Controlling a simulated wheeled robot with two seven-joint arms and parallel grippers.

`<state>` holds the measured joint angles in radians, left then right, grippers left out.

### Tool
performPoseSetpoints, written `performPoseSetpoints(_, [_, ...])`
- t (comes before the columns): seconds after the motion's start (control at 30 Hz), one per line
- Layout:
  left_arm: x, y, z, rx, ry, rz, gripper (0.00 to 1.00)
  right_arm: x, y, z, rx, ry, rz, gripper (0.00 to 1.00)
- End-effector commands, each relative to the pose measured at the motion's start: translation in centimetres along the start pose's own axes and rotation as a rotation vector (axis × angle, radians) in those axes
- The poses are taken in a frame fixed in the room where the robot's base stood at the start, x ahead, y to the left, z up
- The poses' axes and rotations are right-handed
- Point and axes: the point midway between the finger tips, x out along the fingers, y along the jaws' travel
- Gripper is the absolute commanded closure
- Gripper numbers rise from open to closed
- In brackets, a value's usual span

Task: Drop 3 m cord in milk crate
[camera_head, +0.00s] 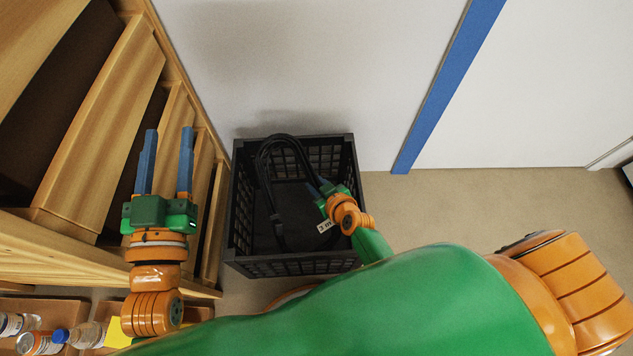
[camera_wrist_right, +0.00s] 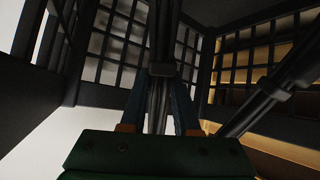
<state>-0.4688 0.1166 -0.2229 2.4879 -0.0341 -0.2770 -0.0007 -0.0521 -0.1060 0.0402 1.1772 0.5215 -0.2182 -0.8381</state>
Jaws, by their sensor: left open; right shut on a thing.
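The 3 m cord (camera_head: 283,141) is a black coiled cord with a white "3 m" tag (camera_head: 325,226). Its loop is inside the outline of the black milk crate (camera_head: 296,267) on the floor, and its top reaches the far rim. My right gripper (camera_head: 318,190) is over the crate and shut on the cord. In the right wrist view the cord (camera_wrist_right: 163,40) runs up between the fingers (camera_wrist_right: 162,112), with the crate's lattice walls (camera_wrist_right: 115,55) around it. Whether the cord touches the crate floor cannot be told. My left gripper (camera_head: 168,165) is open and empty, left of the crate.
A wooden shelf unit (camera_head: 90,130) stands close on the left, by my left gripper. Bottles (camera_head: 85,334) and a yellow item (camera_head: 120,331) are at the lower left. A white wall (camera_head: 310,60) with a blue stripe (camera_head: 445,90) is behind the crate. Floor (camera_head: 480,205) to the right is clear.

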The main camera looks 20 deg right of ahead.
Motion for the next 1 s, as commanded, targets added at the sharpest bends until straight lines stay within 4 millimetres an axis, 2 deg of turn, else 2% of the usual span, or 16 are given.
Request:
performPoseSetpoints(0.1, [0.02, 0.00, -0.02, 0.000, -0.001, 0.000, 0.50, -0.02, 0.08, -0.06, -0.001, 0.001, 0.002, 1.00])
performPoseSetpoints(0.13, [0.02, 0.00, -0.02, 0.000, -0.001, 0.000, 0.50, -0.02, 0.09, -0.07, -0.001, 0.001, 0.002, 0.68])
performPoseSetpoints(0.23, [0.04, -0.01, -0.01, 0.000, -0.002, 0.000, 0.50, -0.02, 0.09, -0.07, -0.002, 0.001, 0.002, 0.41])
performPoseSetpoints(0.27, [0.04, -0.01, -0.01, -0.001, -0.002, 0.000, 0.50, -0.01, 0.09, -0.07, -0.002, 0.001, 0.002, 0.35])
performPoseSetpoints(1.0, [0.07, -0.06, 0.04, 0.000, -0.003, -0.001, 0.50, 0.01, 0.06, -0.03, -0.002, -0.001, 0.001, 0.35])
